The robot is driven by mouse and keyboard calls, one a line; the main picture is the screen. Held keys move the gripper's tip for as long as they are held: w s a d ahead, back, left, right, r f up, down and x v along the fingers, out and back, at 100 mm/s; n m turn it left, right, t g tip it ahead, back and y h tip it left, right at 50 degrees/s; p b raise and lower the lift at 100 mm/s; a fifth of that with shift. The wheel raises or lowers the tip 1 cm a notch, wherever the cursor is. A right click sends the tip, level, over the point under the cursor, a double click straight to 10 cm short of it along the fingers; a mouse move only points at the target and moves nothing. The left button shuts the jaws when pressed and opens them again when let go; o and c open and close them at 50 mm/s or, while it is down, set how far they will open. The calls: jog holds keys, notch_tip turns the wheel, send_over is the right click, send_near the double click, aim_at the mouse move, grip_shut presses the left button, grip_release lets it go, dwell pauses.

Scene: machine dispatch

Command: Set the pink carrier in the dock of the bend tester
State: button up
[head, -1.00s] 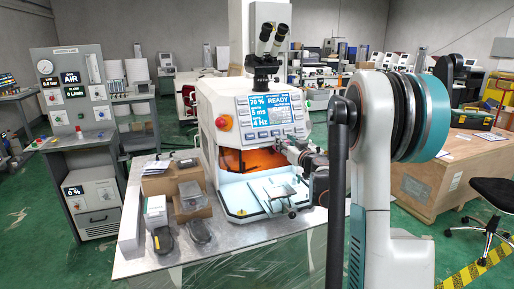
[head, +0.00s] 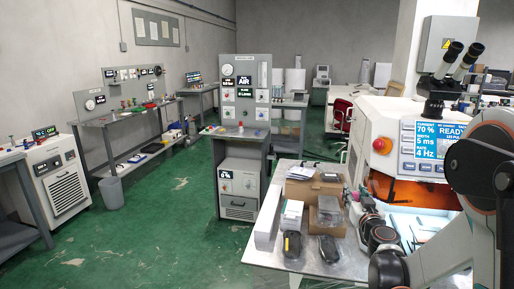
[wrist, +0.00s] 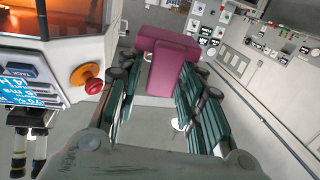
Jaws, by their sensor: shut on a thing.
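The pink carrier (wrist: 174,70) shows in the wrist view as a dark pink T-shaped block, with a wide bar at its far end. My gripper (wrist: 160,88) is shut on its stem, with the green-padded fingers on either side. The carrier is up in the air, and I see no support touching it. In the head view I cannot make out the carrier, and my arm covers the lower right. I cannot tell which station is the bend tester, and no dock is clearly visible.
A white machine with a microscope and a READY screen (head: 437,140) stands on a metal table at right, with boxes (head: 313,190) and dark devices beside it. A grey air panel (head: 240,130) stands mid-room. Benches (head: 128,120) line the left wall. Green floor between is open.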

jog(key=s+a+f+y, duration=0.1)
jog(key=s+a, duration=0.2)
jog(key=a, duration=0.9)
jog(key=shift+a+f+n, duration=0.35)
jog(key=shift+a+n, duration=0.05)
